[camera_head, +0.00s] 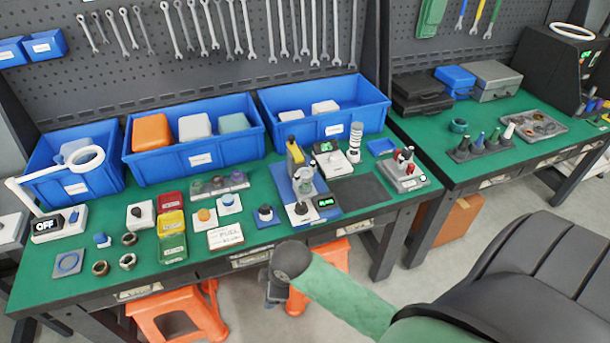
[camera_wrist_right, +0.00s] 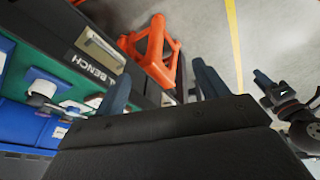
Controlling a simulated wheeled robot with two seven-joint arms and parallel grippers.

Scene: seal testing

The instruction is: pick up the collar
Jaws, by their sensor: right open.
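Several small ring-shaped metal parts lie at the left front of the green bench in the head view: a dark ring (camera_head: 129,239), a grey-brown ring (camera_head: 128,261) and a brownish ring (camera_head: 100,268). I cannot tell which one is the collar. My right gripper (camera_head: 278,288) hangs in front of the bench edge, below the bench top and partly hidden by my forearm. In the right wrist view its two fingers (camera_wrist_right: 164,88) are apart with nothing between them. A dark jointed mechanism (camera_wrist_right: 295,112) at the right of that view may be my left gripper; its jaws are unclear.
Blue bins (camera_head: 195,145) line the back of the bench. Orange stools (camera_head: 180,310) are under the front edge. A second bench (camera_head: 530,155) stands right.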

